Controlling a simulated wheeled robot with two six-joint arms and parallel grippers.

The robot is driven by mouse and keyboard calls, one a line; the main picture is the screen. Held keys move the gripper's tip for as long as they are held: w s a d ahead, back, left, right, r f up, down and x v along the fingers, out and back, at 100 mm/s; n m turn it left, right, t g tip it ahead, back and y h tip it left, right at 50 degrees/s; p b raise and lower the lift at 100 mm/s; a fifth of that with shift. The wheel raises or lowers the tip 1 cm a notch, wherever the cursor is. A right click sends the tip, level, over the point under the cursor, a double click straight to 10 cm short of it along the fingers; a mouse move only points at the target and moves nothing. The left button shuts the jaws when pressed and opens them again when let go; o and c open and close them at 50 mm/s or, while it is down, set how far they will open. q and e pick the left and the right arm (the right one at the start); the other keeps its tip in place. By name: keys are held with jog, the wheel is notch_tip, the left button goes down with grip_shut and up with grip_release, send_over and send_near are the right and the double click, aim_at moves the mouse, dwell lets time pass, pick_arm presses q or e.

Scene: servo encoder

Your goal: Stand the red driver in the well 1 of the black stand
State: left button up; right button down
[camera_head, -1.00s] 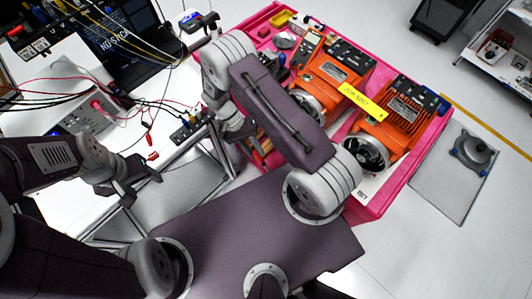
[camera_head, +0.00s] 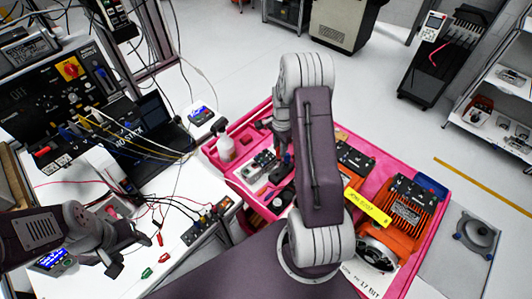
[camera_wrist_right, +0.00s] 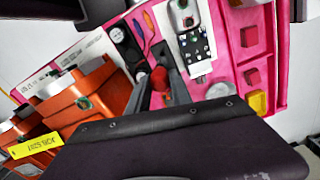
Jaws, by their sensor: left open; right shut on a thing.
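My right gripper (camera_wrist_right: 162,92) is shut on the red driver (camera_wrist_right: 158,78) in the right wrist view; only its red part shows between the fingers. A black block that looks like the black stand (camera_wrist_right: 126,45) lies just beyond the fingers, a little to the left; its wells and their numbers are not readable. My left gripper (camera_head: 132,254) is open and empty over the white bench.
The pink cart (camera_head: 405,277) carries orange motor units (camera_head: 405,205) with a yellow label (camera_head: 367,208) at right. Cables, a laptop (camera_head: 150,125) and instruments crowd the white bench (camera_head: 185,268).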

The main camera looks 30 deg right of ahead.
aim_at(278, 158)
jog(key=shift+w+f, duration=0.35)
jog(key=shift+w, duration=0.1)
jog(key=shift+w+f, duration=0.1)
jog(key=shift+f, duration=0.1)
jog(key=shift+s+f+b, duration=0.35)
jog(key=shift+f+b, duration=0.55)
jog(key=shift+b, duration=0.2)
jog(key=shift+w+f+b, duration=0.2)
jog(key=shift+f+b, duration=0.75)
jog(key=shift+f, duration=0.35)
jog(key=shift+s+f+b, duration=0.1)
jog(key=shift+f+b, duration=0.8)
jog(key=shift+f, duration=0.2)
jog(key=shift+r+p, duration=0.25)
jog(key=shift+p, duration=0.05)
pick_arm(q)
jog(key=f, duration=0.5)
jog(key=shift+w+f, duration=0.35)
jog(key=shift+w, duration=0.05)
